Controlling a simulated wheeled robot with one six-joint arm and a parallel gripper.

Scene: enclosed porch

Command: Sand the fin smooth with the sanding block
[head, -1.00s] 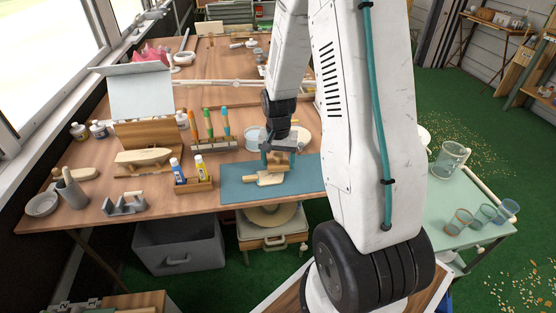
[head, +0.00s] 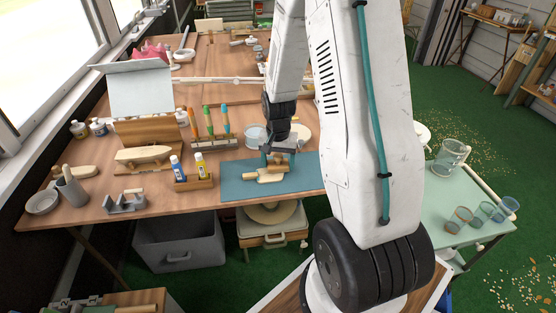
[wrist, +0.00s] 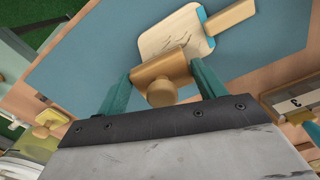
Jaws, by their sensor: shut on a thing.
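The fin (head: 268,176) is a pale wooden piece lying flat on the teal mat (head: 233,187) at the front of the workbench. In the wrist view the fin (wrist: 168,34) has a narrower tan tab with a teal strip at its base, pointing right. My gripper (head: 277,154) is over the fin's far side, pointing down. Its teal fingers in the wrist view (wrist: 162,85) are shut on the sanding block (wrist: 158,70), a tan wooden block with a round knob. The block overlaps the fin's edge in both views; its underside is hidden, so contact is unclear.
A small rack with glue bottles (head: 194,183) stands just left of the mat. A wooden hull (head: 144,154), upright tools (head: 208,124) and a clear tub (head: 256,137) stand around it. A green side table (head: 447,212) with cups is at the right.

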